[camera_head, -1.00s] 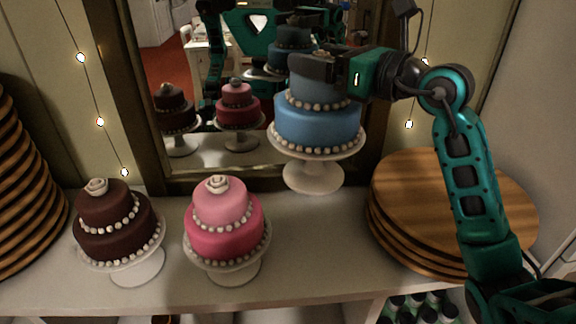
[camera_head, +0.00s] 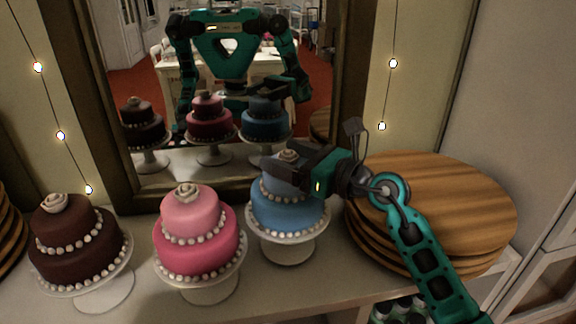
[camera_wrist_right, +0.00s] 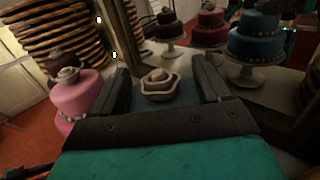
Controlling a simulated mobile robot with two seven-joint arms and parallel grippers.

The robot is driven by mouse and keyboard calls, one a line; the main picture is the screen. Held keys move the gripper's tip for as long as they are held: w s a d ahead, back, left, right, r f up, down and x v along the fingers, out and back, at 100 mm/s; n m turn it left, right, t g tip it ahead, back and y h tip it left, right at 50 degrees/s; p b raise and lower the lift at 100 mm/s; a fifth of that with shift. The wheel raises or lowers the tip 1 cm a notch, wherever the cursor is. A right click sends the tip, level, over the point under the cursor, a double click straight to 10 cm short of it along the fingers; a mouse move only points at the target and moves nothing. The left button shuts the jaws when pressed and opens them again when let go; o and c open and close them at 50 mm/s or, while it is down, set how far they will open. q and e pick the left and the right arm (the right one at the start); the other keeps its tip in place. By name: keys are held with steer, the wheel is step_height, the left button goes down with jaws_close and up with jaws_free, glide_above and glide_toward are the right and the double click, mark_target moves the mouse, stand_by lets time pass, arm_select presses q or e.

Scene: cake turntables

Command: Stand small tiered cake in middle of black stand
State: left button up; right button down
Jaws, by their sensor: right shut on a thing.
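The blue two-tier cake (camera_head: 290,212) has a white rose on top and pearl-like beads around its tiers. It is upright on a white pedestal stand (camera_head: 288,250). My right gripper (camera_head: 284,167) is shut on its top tier from the right. In the right wrist view, the fingers lie on either side of the rose (camera_wrist_right: 159,84). The arm hides part of the top tier. I cannot tell whether the stand's foot touches the counter. No black stand shows. My left gripper is not directly in view.
A pink tiered cake (camera_head: 195,240) and a dark brown one (camera_head: 75,250) stand to the left on white stands. Stacked round wooden boards (camera_head: 440,200) are at the right. A framed mirror (camera_head: 225,90) stands behind. The counter (camera_head: 250,290) has clear room in front.

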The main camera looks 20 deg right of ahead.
steer(key=shift+f, duration=0.35)
steer(key=shift+f, duration=0.25)
jaws_free()
steer(key=shift+r, duration=0.1)
